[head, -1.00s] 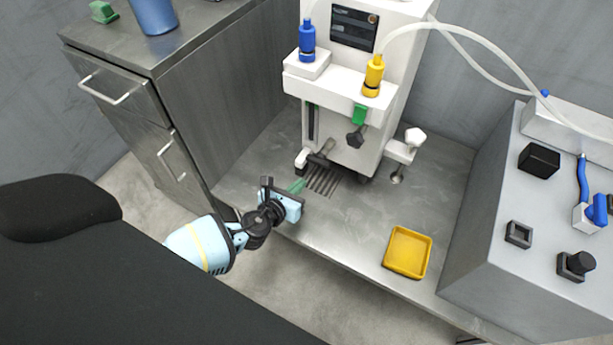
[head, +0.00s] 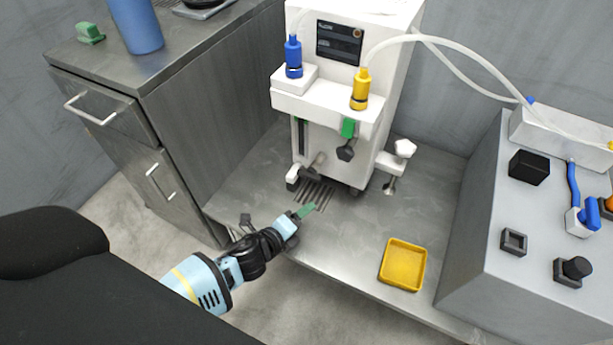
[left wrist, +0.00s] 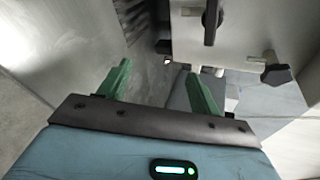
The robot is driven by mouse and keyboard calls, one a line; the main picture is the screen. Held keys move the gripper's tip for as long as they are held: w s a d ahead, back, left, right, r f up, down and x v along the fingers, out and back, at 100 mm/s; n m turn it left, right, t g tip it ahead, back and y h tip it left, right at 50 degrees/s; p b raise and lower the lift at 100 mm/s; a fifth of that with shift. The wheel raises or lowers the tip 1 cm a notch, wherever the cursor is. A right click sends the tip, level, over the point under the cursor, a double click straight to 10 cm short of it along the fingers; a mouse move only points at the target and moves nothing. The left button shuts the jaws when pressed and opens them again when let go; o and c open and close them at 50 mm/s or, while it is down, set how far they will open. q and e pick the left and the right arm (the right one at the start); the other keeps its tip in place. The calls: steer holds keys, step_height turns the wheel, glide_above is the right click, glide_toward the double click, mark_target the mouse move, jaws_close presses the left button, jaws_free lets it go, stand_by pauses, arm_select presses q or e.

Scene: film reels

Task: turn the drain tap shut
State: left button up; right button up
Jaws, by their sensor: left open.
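The white machine (head: 330,125) stands on the metal shelf. A dark tap with a grey handle (head: 312,168) sits low on its front, above a slotted drain grate (head: 316,194). A black knob (head: 346,151) hangs below a green block higher up. My left gripper (head: 306,211), with green fingers, is in front of the grate, below and apart from the low tap. In the left wrist view its fingers (left wrist: 158,82) are spread with nothing between them. There a black lever (left wrist: 211,22) and a black knob (left wrist: 277,74) show beyond the fingers; which is the drain tap is unclear. My right gripper is out of view.
A yellow tray (head: 403,265) lies on the shelf at the right. A white knob on a side arm (head: 404,148) sticks out to the machine's right. A metal cabinet (head: 190,120) bounds the left, and a grey control box (head: 540,225) the right. The shelf between grate and tray is clear.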

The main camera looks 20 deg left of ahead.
mark_target(308, 177)
arm_select(q)
steer(key=o, duration=0.4)
steer(key=n, duration=0.3)
steer(key=w+d+r+n+t+b, duration=0.1)
steer(key=n, duration=0.3)
steer(key=n+t+h, duration=0.1)
steer(key=n, duration=0.3)
steer(key=shift+w+d+r+b, duration=0.25)
steer(key=shift+w+r+b, duration=0.15)
steer(key=w+a+n+t+y+b, duration=0.1)
steer(key=w+n, duration=0.1)
steer(key=n, duration=0.2)
steer(key=w+a+r+n+t+y+b, duration=0.1)
steer(key=w+n, duration=0.2)
steer(key=n, duration=0.1)
steer(key=w+a+r+n+y+b, duration=0.1)
steer(key=w+a+n, duration=0.1)
steer(key=n, duration=0.3)
steer(key=shift+w+r+t, duration=0.15)
steer(key=shift+w+t, duration=0.2)
steer(key=shift+t, duration=0.05)
steer(key=shift+w+r+b, duration=0.1)
steer(key=shift+w+b, duration=0.3)
steer(key=shift+w, duration=0.2)
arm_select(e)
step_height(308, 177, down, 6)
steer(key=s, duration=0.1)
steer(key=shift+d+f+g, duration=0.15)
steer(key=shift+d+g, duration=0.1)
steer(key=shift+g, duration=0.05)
